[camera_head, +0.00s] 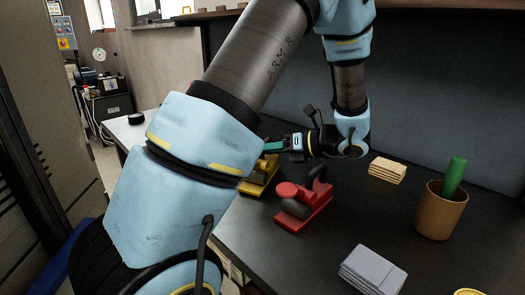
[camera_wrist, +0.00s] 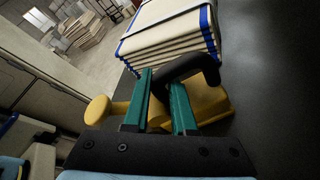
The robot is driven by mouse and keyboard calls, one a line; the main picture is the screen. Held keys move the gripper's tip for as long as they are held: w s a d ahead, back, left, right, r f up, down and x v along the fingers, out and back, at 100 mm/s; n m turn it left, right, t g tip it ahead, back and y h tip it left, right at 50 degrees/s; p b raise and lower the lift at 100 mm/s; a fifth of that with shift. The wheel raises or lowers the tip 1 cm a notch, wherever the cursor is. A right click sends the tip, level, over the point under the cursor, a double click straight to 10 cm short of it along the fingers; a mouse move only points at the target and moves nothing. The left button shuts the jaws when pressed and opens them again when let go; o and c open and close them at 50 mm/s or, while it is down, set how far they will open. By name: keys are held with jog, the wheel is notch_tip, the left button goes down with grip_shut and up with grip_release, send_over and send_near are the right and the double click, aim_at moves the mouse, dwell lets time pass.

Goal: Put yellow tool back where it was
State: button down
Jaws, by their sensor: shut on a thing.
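The yellow tool (camera_head: 258,180) is a hand plane with a yellow base and a black handle. In the head view my arm hides part of it, on the far left part of the dark table. In the wrist view the yellow tool (camera_wrist: 212,103) shows below and between the fingers, with a round yellow knob at left. My gripper (camera_head: 268,147) reaches over it from the right. In the wrist view the green fingers of my gripper (camera_wrist: 165,88) are shut on its black handle. I cannot tell whether its base touches the table.
A red plane (camera_head: 303,205) stands close in front of the yellow one. A stack of boards with blue edges (camera_wrist: 172,35) lies just beyond the tool. A wooden block stack (camera_head: 387,170), a brown cup (camera_head: 441,211) with a green item, and a grey stack (camera_head: 372,271) are to the right.

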dwell(0.3)
jog(key=c, duration=1.1)
grip_release()
jog(key=shift+f, duration=0.15)
jog(key=shift+c, duration=0.2)
jog(key=o, duration=0.4)
jog(key=shift+s+d+r, duration=0.1)
jog(key=shift+d+r, duration=0.1)
jog(key=v, duration=1.1)
jog(key=shift+s+d+r+b, duration=0.15)
jog(key=shift+d+b, duration=0.05)
jog(key=shift+b, duration=0.2)
